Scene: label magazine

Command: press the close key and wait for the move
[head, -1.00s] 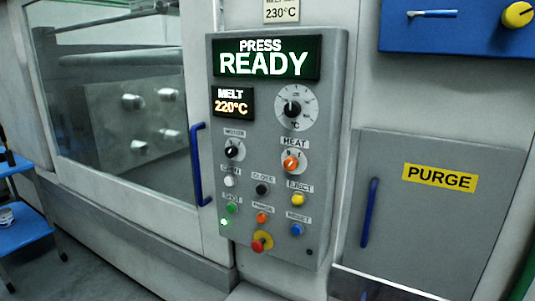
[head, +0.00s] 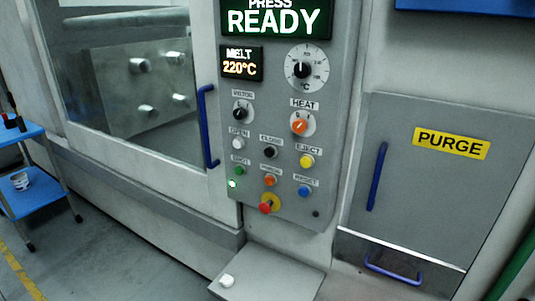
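The close key is a black round button (head: 270,152) under the CLOSE label on the grey control panel (head: 335,120). A white OPEN button (head: 238,144) is to its left and a yellow EJECT button (head: 307,161) to its right. The press display (head: 277,21) reads PRESS READY in white on green. The melt display (head: 241,63) reads 220°C. Behind the window (head: 130,90), a plate with several round pegs shows. Neither of my grippers is in view.
A red emergency knob (head: 265,207) sits low on the panel. Below it a grey shelf (head: 265,275) sticks out, with a small white object (head: 226,281) on it. A blue cart (head: 30,205) stands at left. The purge door (head: 430,190) is at right. Open floor lies at lower left.

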